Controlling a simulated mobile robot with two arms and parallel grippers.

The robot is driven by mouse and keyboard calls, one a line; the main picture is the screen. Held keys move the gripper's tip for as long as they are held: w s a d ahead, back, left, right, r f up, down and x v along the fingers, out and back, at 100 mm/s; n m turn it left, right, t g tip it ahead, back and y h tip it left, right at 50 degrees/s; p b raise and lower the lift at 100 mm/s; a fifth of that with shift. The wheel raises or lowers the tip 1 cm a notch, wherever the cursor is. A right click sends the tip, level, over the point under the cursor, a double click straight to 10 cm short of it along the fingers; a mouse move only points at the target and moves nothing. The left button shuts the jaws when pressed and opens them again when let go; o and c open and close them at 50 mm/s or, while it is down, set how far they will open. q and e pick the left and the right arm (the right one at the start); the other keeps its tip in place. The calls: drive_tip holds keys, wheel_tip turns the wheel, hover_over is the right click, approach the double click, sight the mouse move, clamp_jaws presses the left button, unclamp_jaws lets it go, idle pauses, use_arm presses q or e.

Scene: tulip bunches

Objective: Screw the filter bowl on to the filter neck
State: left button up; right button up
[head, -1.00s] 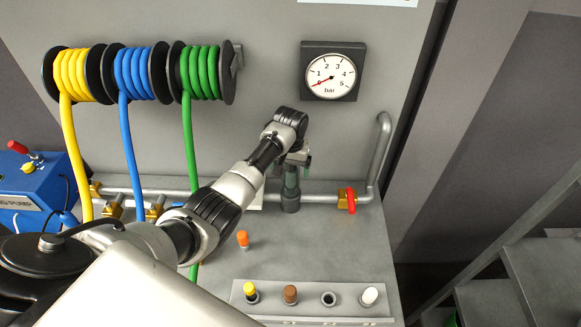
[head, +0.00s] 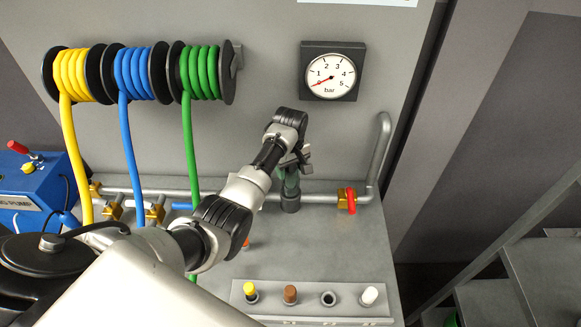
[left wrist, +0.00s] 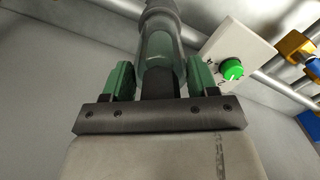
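The filter bowl (left wrist: 160,62) is a see-through green cup, upright under the grey filter neck (left wrist: 160,25) in the left wrist view. It meets the neck, but how far it is threaded cannot be seen. In the head view the filter (head: 290,190) stands on the pipe, partly covered by my gripper. My left gripper (left wrist: 160,78) has one green finger on each side of the bowl. Whether the fingers press on the bowl or stand just clear cannot be told. My right gripper is not in view.
A grey pipe (head: 330,198) with a red-handled brass valve (head: 347,199) runs behind the bench. A white plate with a green knob (left wrist: 232,69) is beside the filter. A gauge (head: 331,76) hangs above. A row of plugs (head: 290,293) lies in front.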

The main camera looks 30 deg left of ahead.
use_arm(q)
drive_tip(key=shift+c, duration=1.2)
drive_tip(key=m, duration=0.4)
drive_tip(key=shift+a, duration=0.1)
drive_tip(key=shift+m, duration=0.6)
drive_tip(key=m, duration=0.3)
drive_tip(key=shift+m, duration=1.7)
drive_tip(key=o, duration=1.1)
drive_tip(key=shift+c, duration=0.2)
